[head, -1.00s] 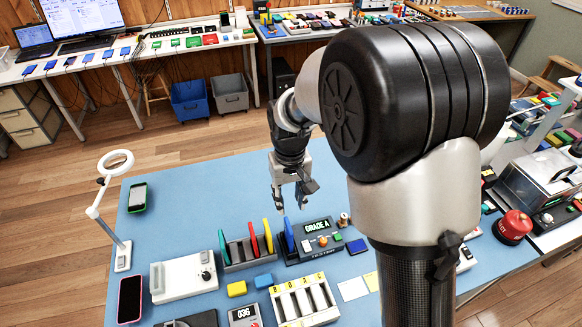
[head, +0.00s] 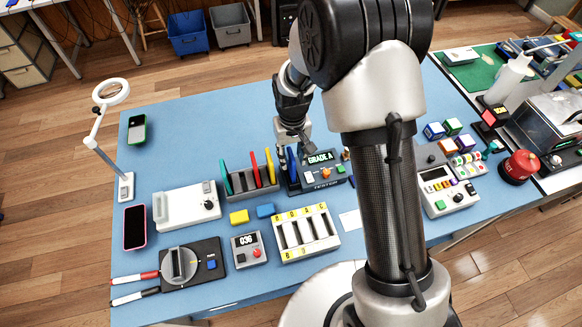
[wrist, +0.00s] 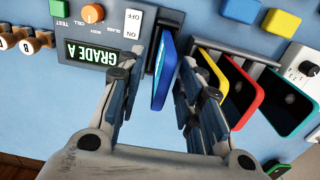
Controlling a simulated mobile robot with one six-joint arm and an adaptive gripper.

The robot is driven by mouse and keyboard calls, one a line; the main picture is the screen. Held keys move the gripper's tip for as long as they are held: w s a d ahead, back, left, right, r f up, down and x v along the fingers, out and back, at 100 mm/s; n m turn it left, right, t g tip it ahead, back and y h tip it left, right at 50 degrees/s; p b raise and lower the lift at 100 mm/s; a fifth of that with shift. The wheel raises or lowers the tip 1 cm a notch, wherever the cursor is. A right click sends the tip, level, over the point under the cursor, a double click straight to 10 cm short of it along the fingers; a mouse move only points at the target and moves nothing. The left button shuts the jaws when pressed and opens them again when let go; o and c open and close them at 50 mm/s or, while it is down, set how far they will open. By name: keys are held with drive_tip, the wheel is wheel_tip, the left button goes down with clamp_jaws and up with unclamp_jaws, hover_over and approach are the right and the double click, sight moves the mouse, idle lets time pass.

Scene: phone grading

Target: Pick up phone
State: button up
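A blue phone (wrist: 164,72) stands on edge in the slot of the tester (wrist: 92,50), whose display reads GRADE A. In the head view the tester (head: 322,176) is right of the rack, with the blue phone (head: 292,163) at its left end. My gripper (wrist: 158,80) is open over the blue phone. One finger is on each side of it, with visible gaps. In the head view my gripper (head: 291,153) hangs just above the tester's left end and partly hides the phone.
A rack (head: 250,183) beside the tester holds yellow (wrist: 212,64), red (wrist: 240,96) and teal (wrist: 292,104) phones close to my right finger. A green-edged phone (head: 137,128) and a pink-edged phone (head: 135,226) lie at the table's left. A sorting tray (head: 306,235) stands in front.

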wheel_tip(320, 180, down, 5)
drive_tip(key=shift+a+f+b, duration=0.1)
drive_tip(key=shift+a+b, duration=0.05)
drive_tip(key=shift+b, duration=0.75)
drive_tip(key=shift+c, duration=0.5)
clamp_jaws()
